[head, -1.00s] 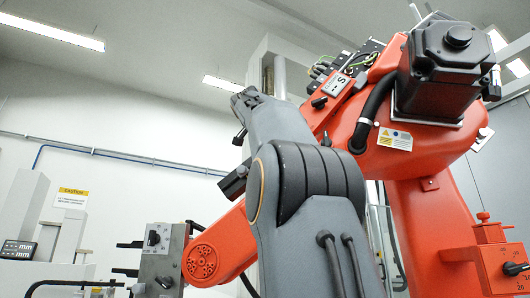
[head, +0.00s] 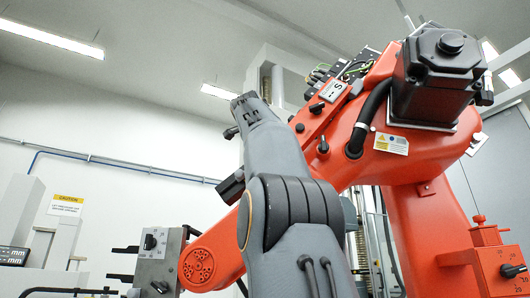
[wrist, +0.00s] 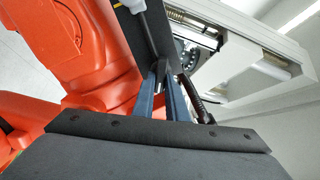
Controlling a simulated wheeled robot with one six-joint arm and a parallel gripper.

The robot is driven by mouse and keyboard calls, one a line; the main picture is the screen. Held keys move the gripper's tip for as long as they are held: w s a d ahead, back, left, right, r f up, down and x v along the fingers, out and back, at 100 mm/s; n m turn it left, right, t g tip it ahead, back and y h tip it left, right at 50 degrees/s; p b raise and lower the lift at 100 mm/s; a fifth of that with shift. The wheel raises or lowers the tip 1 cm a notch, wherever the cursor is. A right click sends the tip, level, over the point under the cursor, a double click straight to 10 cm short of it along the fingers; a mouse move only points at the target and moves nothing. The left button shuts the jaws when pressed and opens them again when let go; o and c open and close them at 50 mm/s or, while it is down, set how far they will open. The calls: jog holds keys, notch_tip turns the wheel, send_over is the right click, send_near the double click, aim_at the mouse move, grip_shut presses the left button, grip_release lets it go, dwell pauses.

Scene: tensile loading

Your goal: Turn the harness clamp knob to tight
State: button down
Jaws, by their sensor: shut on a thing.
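In the wrist view, my gripper (wrist: 163,72) has its two blue-grey fingers drawn together at the tips. They are shut on a narrow dark piece (wrist: 157,77) in front of a black panel, which looks like the harness clamp knob's handle. Its markings and setting are too small and hidden to read. In the head view, my grey arm rises in front of a large orange robot; my fingers and the held piece cannot be made out there.
The orange robot (head: 428,165) fills the right side, with black knobs (head: 323,146) and cables along its upper arm. A grey control box (head: 155,258) stands at the lower left. A red box with a black dial (head: 512,271) is at the lower right. A dark lever (wrist: 199,106) lies right of my fingers.

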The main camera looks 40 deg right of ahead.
dwell(0.4)
jog(key=c, duration=1.8)
grip_release()
jog(key=shift+o, duration=0.2)
jog(key=b+v, duration=0.3)
jog(key=v, duration=0.4)
jog(key=shift+s+a, duration=0.2)
jog(key=shift+a, duration=0.15)
